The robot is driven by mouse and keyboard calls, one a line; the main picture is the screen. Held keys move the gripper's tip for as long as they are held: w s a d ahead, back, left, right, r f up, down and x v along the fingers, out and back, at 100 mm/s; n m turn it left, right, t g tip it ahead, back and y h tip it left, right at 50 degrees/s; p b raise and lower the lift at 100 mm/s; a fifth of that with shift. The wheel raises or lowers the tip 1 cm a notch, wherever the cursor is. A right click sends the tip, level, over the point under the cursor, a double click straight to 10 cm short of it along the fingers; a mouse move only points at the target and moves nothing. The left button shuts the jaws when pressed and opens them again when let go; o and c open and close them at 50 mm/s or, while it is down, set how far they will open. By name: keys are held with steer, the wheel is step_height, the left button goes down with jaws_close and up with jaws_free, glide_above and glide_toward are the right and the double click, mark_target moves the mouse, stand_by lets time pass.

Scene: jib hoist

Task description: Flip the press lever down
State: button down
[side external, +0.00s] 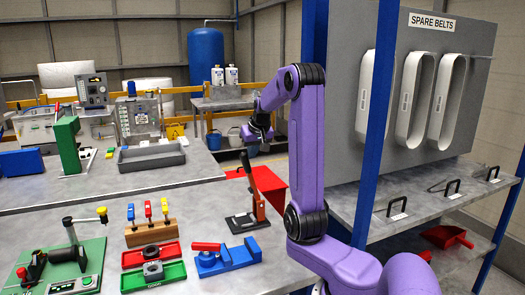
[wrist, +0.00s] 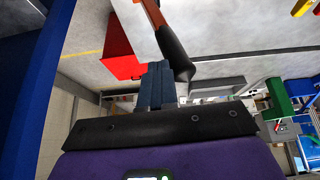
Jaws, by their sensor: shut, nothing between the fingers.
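An upright lever with a black grip (side external: 247,167) and an orange-red lower arm (side external: 259,207) stands on a dark base plate (side external: 242,222) at the right end of the near bench. My gripper (side external: 256,140) is just above the top of the grip, pointing down. In the wrist view the shut, empty fingers (wrist: 157,80) are beside the black grip (wrist: 174,48), and its orange-red arm (wrist: 152,13) runs to the top edge. I cannot tell whether the fingers touch the grip.
A blue vise (side external: 228,258) sits in front of the lever. A wooden block with coloured handles (side external: 150,232) and red and green trays (side external: 153,275) lie to its left. A red bin (side external: 268,187) is behind it. The belt panel (side external: 430,80) stands right of my arm.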

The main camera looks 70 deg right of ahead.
steer(key=w+a+f+n+g+h, duration=0.2)
steer(key=w+a+f+g+h, duration=0.25)
steer(key=w+a, duration=0.35)
steer(key=w+a+f+n+g+h, duration=0.1)
steer(key=w+a+f+h, duration=0.1)
steer(key=f, duration=0.5)
steer(key=w+a+f+n+g+h, duration=0.1)
steer(key=w+a+f+g+h, duration=0.1)
steer(key=f, duration=0.5)
steer(key=shift+w+a+h, duration=0.3)
steer(key=shift+a+h, duration=0.1)
steer(key=shift+h, duration=0.15)
steer(key=shift+f, duration=0.15)
steer(key=shift+s, duration=0.1)
steer(key=w+a+r, duration=0.2)
steer(key=a+r, duration=0.5)
steer(key=a, duration=0.3)
steer(key=shift+r, duration=0.25)
steer(key=shift+w, duration=0.15)
